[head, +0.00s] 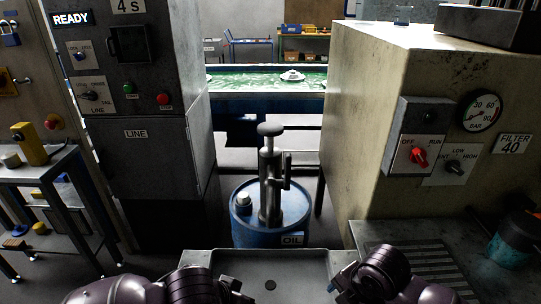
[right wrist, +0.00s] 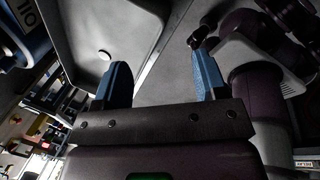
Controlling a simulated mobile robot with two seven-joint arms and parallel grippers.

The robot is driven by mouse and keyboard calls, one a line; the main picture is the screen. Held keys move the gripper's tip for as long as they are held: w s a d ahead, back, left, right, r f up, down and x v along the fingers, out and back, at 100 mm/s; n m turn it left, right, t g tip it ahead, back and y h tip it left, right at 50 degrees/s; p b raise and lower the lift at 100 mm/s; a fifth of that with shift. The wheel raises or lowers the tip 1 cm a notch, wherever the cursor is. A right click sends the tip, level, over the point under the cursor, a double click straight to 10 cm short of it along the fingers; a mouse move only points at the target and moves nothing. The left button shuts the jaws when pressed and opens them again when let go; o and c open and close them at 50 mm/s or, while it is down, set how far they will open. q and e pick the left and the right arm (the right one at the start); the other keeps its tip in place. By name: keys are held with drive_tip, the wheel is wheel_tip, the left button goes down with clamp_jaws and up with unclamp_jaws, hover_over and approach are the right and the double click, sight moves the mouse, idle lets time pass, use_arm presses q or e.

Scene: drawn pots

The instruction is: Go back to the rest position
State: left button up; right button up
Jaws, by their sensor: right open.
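My right arm enters the head view at the bottom right, with the end of its gripper (head: 337,282) over the right edge of a grey tray. In the right wrist view my right gripper (right wrist: 160,80) has its two blue fingers wide apart, with nothing between them.
The grey tray (head: 245,264) looks empty apart from a round dark spot. Behind it stands a blue oil drum (head: 246,232) with a grey hand pump (head: 269,185). A grey cabinet (head: 152,160) stands left, a beige filter machine (head: 362,120) right. A teal bucket (head: 512,248) is far right.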

use_arm(q)
drive_tip(key=s+a+f+n+y, duration=0.1)
drive_tip(key=s+a+n+y, duration=0.15)
drive_tip(key=s+a, duration=0.7)
drive_tip(key=s+a+f+n+y, duration=0.25)
drive_tip(key=s+a, duration=0.35)
drive_tip(key=a, duration=0.6)
use_arm(e)
drive_tip(key=s+d+m+t+h, duration=0.1)
drive_tip(key=s+d+m+h, duration=0.1)
drive_tip(key=s+d+m, duration=0.65)
drive_tip(key=s+d+m+h, duration=0.1)
drive_tip(key=s+d+m, duration=0.2)
drive_tip(key=s+m, duration=1)
use_arm(q)
drive_tip(key=w+f+m+t, duration=0.1)
drive_tip(key=w+f+t, duration=0.6)
drive_tip(key=f+t, duration=0.1)
drive_tip(key=shift+w+f+m+h, duration=0.4)
drive_tip(key=shift+f, duration=0.35)
use_arm(e)
drive_tip(key=w+f+m+t, duration=0.2)
drive_tip(key=w+f+t, duration=0.6)
drive_tip(key=w+f, duration=0.3)
drive_tip(key=shift+y, duration=0.4)
